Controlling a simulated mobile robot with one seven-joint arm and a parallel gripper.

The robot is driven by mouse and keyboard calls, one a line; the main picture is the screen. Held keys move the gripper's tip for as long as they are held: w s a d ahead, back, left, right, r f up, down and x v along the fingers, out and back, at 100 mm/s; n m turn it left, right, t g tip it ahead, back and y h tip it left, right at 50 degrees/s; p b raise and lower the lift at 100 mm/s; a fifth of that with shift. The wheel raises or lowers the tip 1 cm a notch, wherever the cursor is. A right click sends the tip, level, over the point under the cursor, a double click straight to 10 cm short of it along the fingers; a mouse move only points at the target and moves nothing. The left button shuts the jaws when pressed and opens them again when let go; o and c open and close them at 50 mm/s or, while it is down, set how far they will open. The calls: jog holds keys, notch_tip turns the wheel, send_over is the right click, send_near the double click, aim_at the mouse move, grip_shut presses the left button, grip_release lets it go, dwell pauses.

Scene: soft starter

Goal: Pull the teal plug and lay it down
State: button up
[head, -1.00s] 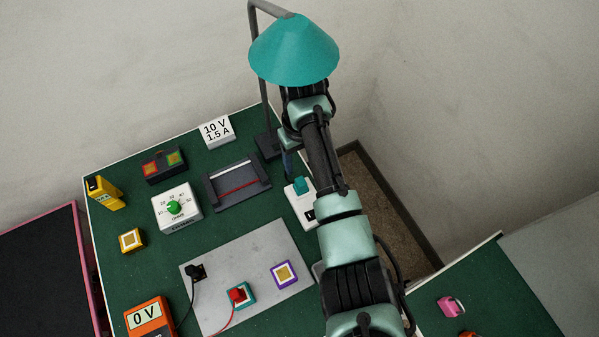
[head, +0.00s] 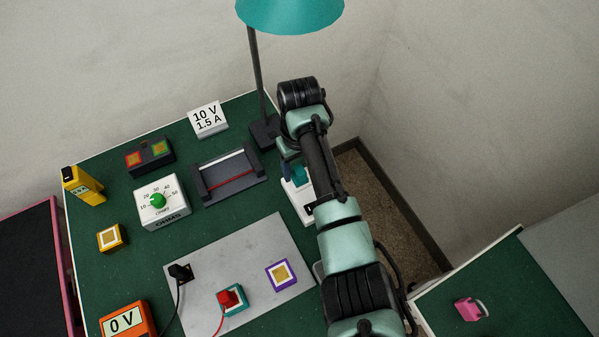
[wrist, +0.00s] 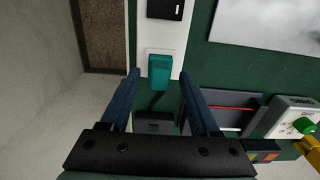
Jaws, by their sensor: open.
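The teal plug (head: 299,174) sits on a white power strip (head: 304,208), which has a black switch (wrist: 165,9). It also shows in the wrist view (wrist: 159,71), with a dark cord trailing from it towards me. My gripper (wrist: 160,75) is open, with its two blue fingers on either side of the plug in the picture. A gap shows between each finger and the plug. I cannot tell the height of the fingertips over the strip. In the head view my arm hides part of the strip and most of the gripper.
A teal lamp (head: 290,14) on a dark post stands behind my arm. A black tray-like fixture (head: 230,178), a dial box (head: 162,203) and a 10 V sign (head: 208,119) lie to the left. A grey plate (head: 205,260) has bare areas. Green table (head: 90,215) shows between things.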

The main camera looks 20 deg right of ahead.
aim_at(299, 170)
jog(key=shift+c, duration=0.2)
grip_shut()
dwell(0.4)
jog(key=shift+r, duration=0.1)
dwell(0.3)
jog(key=shift+r+p, duration=2.95)
jog(key=shift+p, duration=0.05)
